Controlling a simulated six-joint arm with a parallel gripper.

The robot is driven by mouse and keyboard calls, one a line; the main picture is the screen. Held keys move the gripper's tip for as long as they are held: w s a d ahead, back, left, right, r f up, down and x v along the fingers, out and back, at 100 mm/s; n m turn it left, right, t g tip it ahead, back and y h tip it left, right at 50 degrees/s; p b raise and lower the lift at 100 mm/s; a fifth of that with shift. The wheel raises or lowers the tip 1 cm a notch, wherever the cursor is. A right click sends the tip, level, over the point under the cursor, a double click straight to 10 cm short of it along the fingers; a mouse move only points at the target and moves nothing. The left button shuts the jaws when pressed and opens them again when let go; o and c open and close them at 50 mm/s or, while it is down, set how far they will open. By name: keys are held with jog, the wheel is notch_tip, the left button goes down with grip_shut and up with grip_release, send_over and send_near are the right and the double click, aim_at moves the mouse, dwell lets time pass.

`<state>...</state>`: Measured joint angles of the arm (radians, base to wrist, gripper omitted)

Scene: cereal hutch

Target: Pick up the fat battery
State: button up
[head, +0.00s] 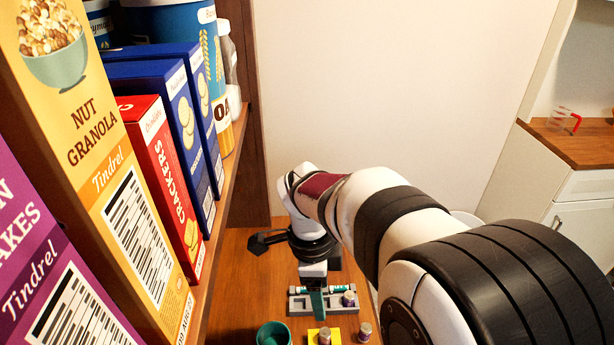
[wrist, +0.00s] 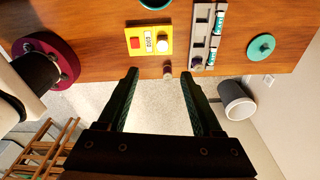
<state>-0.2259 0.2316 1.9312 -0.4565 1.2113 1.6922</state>
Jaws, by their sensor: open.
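A short, wide upright cylinder, apparently the fat battery (wrist: 168,71), stands near the table edge in the wrist view. It appears between my fingertips in the picture, nearer the right one, with nothing gripped. In the head view it seems to be the small cylinder (head: 365,331) at the bottom. My gripper (wrist: 159,76) is open and empty, its two dark green fingers spread. A grey tray (wrist: 202,40) holds slim teal-and-white batteries (wrist: 219,24) and a short purplish cylinder (wrist: 197,62). In the head view my gripper partly hides this tray (head: 295,305).
A yellow box (wrist: 152,30) with a red button and white knob lies left of the tray. A teal cup (head: 273,335) and a teal disc (wrist: 261,47) are nearby. Cereal shelves (head: 240,150) line the left. A bin (wrist: 238,101) stands beyond the table edge.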

aim_at(325, 332)
jog(key=f, duration=0.5)
jog(key=d+f, duration=0.1)
jog(key=f, duration=1)
jog(key=shift+w+d, duration=0.1)
jog(key=shift+d, duration=0.1)
jog(key=shift+r, duration=0.1)
grip_shut()
